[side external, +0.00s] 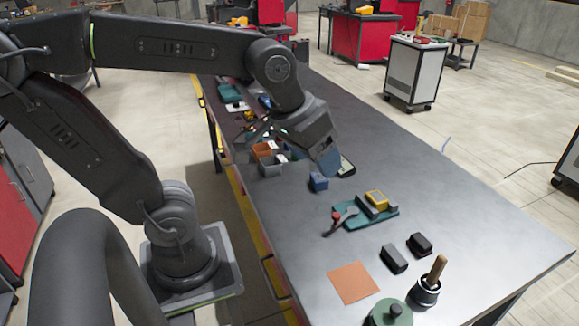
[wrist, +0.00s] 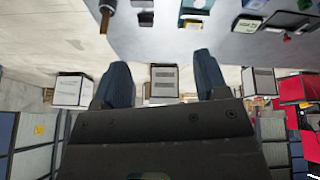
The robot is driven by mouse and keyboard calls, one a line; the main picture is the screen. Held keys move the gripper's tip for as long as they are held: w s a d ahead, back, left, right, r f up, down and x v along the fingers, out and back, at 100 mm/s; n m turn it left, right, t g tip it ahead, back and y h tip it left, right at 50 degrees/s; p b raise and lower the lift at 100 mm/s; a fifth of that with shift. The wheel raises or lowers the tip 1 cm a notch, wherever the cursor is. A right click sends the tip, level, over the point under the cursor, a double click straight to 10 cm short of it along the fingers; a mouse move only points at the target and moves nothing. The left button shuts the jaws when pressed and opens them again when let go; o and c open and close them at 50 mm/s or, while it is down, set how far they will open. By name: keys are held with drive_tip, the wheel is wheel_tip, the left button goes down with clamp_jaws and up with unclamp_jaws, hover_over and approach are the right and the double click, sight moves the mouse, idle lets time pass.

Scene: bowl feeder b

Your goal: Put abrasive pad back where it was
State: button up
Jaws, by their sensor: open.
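A flat orange-brown square, which looks like the abrasive pad (side external: 353,282), lies on the bare table top near the front in the side view. I cannot make it out in the wrist view. My gripper (side external: 328,163) is over the middle of the table, well behind the pad and apart from it. In the wrist view its two blue fingers (wrist: 161,68) are spread wide with nothing between them.
A teal tray (side external: 372,212) with a yellow item, two dark blocks (side external: 394,259), a brush holder (side external: 425,292) and a green lidded pot (side external: 388,313) stand around the pad. Small bins (side external: 270,165) are at left. The right side is clear.

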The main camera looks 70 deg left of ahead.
drive_tip(key=s, duration=0.1)
drive_tip(key=s+f+m, duration=0.1)
drive_tip(key=s, duration=0.1)
drive_tip(key=s+m, duration=0.1)
drive_tip(key=shift+s+a+f+t, duration=0.15)
drive_tip(key=shift+s+f+t, duration=0.05)
drive_tip(key=shift+f+t, duration=0.2)
